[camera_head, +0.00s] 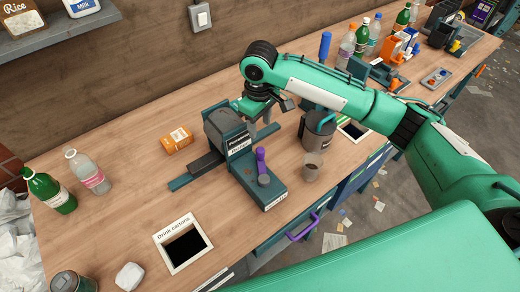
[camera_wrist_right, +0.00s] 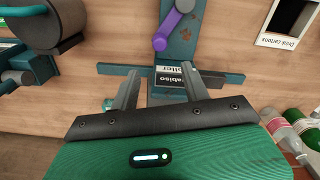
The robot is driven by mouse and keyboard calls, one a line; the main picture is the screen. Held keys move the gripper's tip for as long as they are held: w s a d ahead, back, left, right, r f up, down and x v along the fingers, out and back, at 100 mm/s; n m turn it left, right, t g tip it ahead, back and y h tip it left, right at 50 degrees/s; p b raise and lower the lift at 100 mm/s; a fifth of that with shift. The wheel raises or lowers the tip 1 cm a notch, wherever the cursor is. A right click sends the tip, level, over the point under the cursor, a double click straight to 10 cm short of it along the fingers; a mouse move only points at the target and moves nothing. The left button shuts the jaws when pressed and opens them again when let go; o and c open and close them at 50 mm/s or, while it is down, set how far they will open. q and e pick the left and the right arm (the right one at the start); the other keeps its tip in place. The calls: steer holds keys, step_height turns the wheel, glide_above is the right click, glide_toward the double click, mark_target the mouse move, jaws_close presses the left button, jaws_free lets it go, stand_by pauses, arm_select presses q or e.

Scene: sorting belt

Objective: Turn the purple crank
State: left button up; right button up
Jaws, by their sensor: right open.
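The purple crank (camera_head: 262,160) stands up from the top of a teal and grey machine (camera_head: 274,190) on the wooden bench. In the right wrist view the purple crank (camera_wrist_right: 172,25) is near the top edge, on the machine's teal base (camera_wrist_right: 196,15). My right gripper (camera_head: 262,126) is open and points down over the machine's back part, behind the crank and apart from it. In the right wrist view its two fingers (camera_wrist_right: 158,82) are spread with nothing held between them, and the crank lies beyond their tips. My left gripper is in neither view.
A grey pot with a teal handle (camera_head: 314,130) and a clear cup (camera_head: 312,168) stand right of the machine. An orange carton (camera_head: 176,140) lies to its left. A framed drink-carton slot (camera_head: 157,238) is at the front left. Bottles (camera_head: 90,172) stand farther left.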

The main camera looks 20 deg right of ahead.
mark_target(260, 149)
step_height(260, 149, down, 12)
steer(key=shift+f+p, duration=0.25)
steer(key=shift+p, duration=0.9)
steer(key=shift+d, duration=0.1)
jaws_close()
